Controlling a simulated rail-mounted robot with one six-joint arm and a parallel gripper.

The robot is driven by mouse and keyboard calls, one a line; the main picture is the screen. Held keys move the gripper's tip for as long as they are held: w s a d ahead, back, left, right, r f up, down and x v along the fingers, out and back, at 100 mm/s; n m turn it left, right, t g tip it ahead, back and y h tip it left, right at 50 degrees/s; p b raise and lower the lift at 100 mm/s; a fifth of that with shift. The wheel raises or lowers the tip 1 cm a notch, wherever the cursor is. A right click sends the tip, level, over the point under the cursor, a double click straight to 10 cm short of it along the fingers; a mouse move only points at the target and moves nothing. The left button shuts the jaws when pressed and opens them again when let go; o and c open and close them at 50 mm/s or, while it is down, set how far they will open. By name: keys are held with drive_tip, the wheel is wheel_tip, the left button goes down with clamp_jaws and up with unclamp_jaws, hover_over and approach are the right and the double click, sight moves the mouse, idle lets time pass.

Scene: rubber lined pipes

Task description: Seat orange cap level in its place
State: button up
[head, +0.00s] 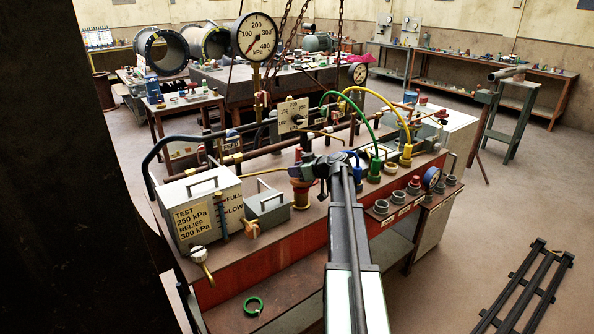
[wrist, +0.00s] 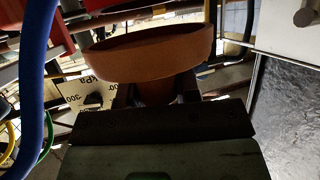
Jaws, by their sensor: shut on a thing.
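The orange cap (wrist: 150,55) fills the upper middle of the wrist view as a broad, shallow disc with a narrower stem. My gripper (wrist: 156,92) is shut on the stem, with a dark finger on each side. In the head view my gripper (head: 308,163) is over the bench top, behind the grey box. An orange-brown upright piece (head: 302,192) shows just under it; I cannot tell where cap ends and any seat begins. Whether the cap touches anything or sits level is hidden.
A white test box (head: 200,212) and a grey box (head: 266,205) stand to the left. Green (head: 374,165) and yellow (head: 406,152) hose fittings stand to the right.

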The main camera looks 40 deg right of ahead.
drive_tip(key=shift+f+b, duration=1.05)
drive_tip(key=shift+f, duration=0.05)
drive_tip(key=o, duration=1.1)
drive_tip(key=shift+c, duration=0.2)
drive_tip(key=p+v, duration=0.4)
drive_tip(key=v, duration=0.7)
drive_tip(key=shift+w, duration=0.1)
